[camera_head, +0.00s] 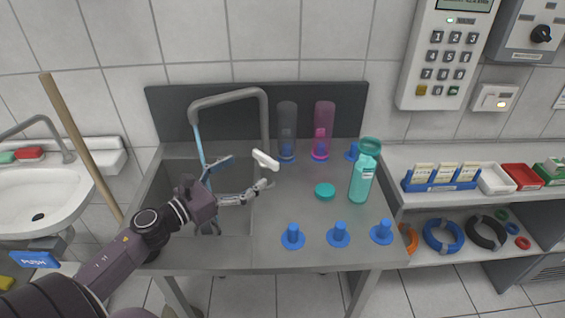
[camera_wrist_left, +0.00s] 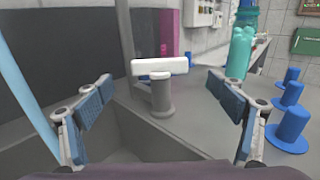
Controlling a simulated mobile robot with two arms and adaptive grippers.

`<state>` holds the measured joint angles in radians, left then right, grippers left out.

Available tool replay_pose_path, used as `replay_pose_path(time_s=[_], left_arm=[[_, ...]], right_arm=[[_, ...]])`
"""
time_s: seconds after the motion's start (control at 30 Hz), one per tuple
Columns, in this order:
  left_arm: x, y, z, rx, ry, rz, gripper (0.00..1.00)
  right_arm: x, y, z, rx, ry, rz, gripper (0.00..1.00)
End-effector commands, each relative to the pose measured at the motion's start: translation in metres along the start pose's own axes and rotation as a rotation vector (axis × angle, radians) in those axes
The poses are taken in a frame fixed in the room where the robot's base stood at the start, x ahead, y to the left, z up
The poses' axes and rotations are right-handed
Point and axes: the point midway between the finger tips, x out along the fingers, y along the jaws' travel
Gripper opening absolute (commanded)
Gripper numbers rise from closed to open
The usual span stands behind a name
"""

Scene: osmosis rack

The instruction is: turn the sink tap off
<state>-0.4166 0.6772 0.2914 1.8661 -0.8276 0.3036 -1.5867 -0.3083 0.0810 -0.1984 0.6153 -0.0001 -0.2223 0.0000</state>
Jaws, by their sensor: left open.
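The steel sink tap (camera_head: 228,97) arches over the basin, and a blue stream of water (camera_head: 198,146) falls from its spout. The stream also shows at the left of the left wrist view (camera_wrist_left: 24,88). The white tap handle (camera_head: 265,159) is a crossbar on a short grey post beside the basin. My left gripper (camera_head: 242,176) is open and empty over the basin's right side. In the left wrist view the handle (camera_wrist_left: 160,67) stands centred between the spread fingers, beyond their tips and apart from them. My right gripper is not in view.
A teal bottle (camera_head: 361,180), a teal cap (camera_head: 325,190) and several blue pegs (camera_head: 338,235) stand on the counter to the right. A wooden pole (camera_head: 82,150) leans at the left.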

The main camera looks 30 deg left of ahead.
Motion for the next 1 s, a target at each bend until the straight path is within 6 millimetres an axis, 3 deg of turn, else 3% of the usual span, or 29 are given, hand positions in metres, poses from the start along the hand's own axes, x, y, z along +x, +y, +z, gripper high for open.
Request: replay_pose_path(time_s=[0.33,0.6,1.0], left_arm=[[0.038,0.001,0.005,0.003,-0.003,0.000,0.87],[0.067,0.001,0.003,0.000,-0.002,0.001,0.87],[0.077,0.000,0.001,0.001,0.000,0.000,0.87]], right_arm=[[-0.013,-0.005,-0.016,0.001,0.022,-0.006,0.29],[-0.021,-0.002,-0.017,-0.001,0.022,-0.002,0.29],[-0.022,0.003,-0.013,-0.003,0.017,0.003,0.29]])
